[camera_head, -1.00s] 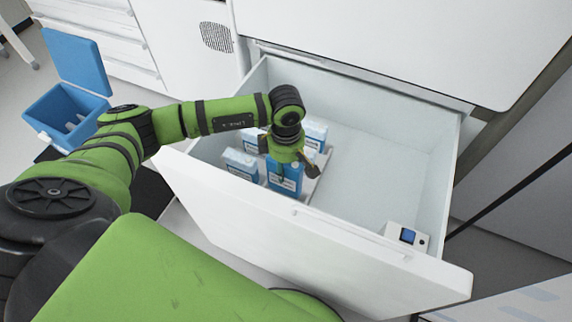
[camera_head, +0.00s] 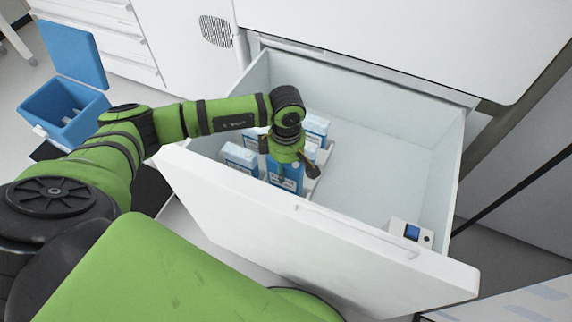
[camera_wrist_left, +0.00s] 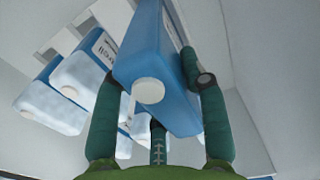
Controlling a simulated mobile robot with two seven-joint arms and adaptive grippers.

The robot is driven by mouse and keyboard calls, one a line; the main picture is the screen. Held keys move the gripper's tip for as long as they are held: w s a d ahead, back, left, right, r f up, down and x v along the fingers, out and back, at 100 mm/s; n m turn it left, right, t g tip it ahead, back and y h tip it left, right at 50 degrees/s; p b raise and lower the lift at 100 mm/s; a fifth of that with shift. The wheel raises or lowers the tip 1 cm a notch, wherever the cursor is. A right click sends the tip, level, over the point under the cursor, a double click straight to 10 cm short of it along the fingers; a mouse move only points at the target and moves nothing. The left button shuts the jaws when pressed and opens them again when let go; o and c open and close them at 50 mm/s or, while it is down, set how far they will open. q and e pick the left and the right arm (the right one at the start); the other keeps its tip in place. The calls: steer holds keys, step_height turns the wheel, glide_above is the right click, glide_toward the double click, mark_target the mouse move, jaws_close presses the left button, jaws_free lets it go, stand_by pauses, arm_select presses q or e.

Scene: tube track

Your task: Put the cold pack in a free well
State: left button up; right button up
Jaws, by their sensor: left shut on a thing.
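A blue cold pack (camera_head: 286,178) is upright in my left gripper (camera_head: 287,160), over the near part of a white rack (camera_head: 323,168) in the open drawer. In the left wrist view, the fingers (camera_wrist_left: 150,85) are around the pack (camera_wrist_left: 168,88), whose white round cap faces the camera. Other frosted packs stand beside it: one at the left (camera_head: 240,158), one behind (camera_head: 316,130). Frosted packs also show in the left wrist view (camera_wrist_left: 80,92). The pack's lower end and the wells under it are hidden, so I cannot tell whether it is inside a well. My right gripper is out of view.
An open blue cooler box (camera_head: 62,108) stands at the left.

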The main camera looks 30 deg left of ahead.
arm_select(q)
steer(key=shift+f+b, duration=1)
steer(key=shift+f, duration=0.35)
steer(key=shift+f, duration=0.1)
steer(key=shift+a+f+b, duration=0.2)
steer(key=shift+f+b, duration=0.2)
steer(key=shift+b, duration=0.2)
steer(key=o, duration=1.4)
steer(key=shift+d, duration=0.1)
steer(key=shift+c, duration=0.2)
steer(key=shift+f, duration=0.1)
